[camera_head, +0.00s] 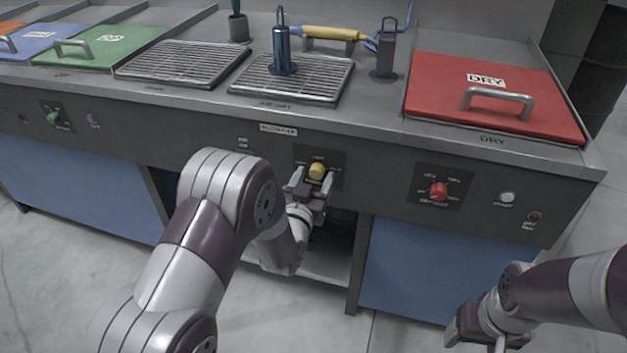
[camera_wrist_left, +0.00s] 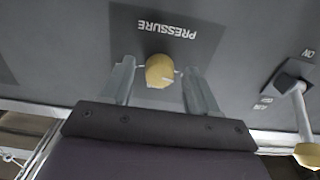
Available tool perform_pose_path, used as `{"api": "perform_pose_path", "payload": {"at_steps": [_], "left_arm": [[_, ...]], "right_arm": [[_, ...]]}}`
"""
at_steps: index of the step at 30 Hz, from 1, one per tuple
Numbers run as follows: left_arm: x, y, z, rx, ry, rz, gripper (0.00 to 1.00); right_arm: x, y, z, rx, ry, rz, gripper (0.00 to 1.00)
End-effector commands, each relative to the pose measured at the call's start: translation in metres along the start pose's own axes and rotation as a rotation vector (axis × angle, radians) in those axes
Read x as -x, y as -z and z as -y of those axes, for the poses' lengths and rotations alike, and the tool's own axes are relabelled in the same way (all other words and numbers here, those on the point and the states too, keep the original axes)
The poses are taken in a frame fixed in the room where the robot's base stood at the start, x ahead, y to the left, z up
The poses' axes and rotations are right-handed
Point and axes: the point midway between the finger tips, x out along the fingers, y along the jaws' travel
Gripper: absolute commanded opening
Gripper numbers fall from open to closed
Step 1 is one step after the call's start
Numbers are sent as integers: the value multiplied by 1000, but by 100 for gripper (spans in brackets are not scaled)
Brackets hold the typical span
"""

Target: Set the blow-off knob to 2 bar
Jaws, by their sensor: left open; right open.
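The yellow blow-off knob (camera_head: 317,171) sits on a dark plate on the bench's front panel, under the air-dry grate. In the left wrist view the yellow knob (camera_wrist_left: 160,71) lies between the fingertips of my left gripper (camera_wrist_left: 158,85), with gaps on both sides. The word PRESSURE shows upside down beside it. My left gripper (camera_head: 310,183) is open around the knob and appears not to touch it. The scale marks are too small to read. My right gripper (camera_head: 487,330) is open and empty at the lower right, away from the panel.
A lever with a yellow end (camera_wrist_left: 307,155) and ON and OFF marks is near the left gripper. A red knob (camera_head: 438,191) is right on the panel. A red DRY lid (camera_head: 493,95), grates and a metal cylinder (camera_head: 282,50) are on top.

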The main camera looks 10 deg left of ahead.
Motion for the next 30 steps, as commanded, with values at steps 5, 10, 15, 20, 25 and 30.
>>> {"api": "perform_pose_path", "payload": {"at_steps": [5,10,15,20,25,30], "left_arm": [[0,0,0,0,0,0,18],[0,0,0,-1,0,0,4],[0,0,0,-23,0,0,4],[0,0,0,-91,0,0,4],[0,0,0,-216,0,-1,4],[0,1,0,-375,0,-1,4]], "right_arm": [[0,0,0,0,0,0,69],[0,0,0,0,0,0,69],[0,0,0,0,0,0,69],[0,0,0,0,0,0,69],[1,0,0,0,0,0,69],[2,0,0,0,0,0,69]]}}
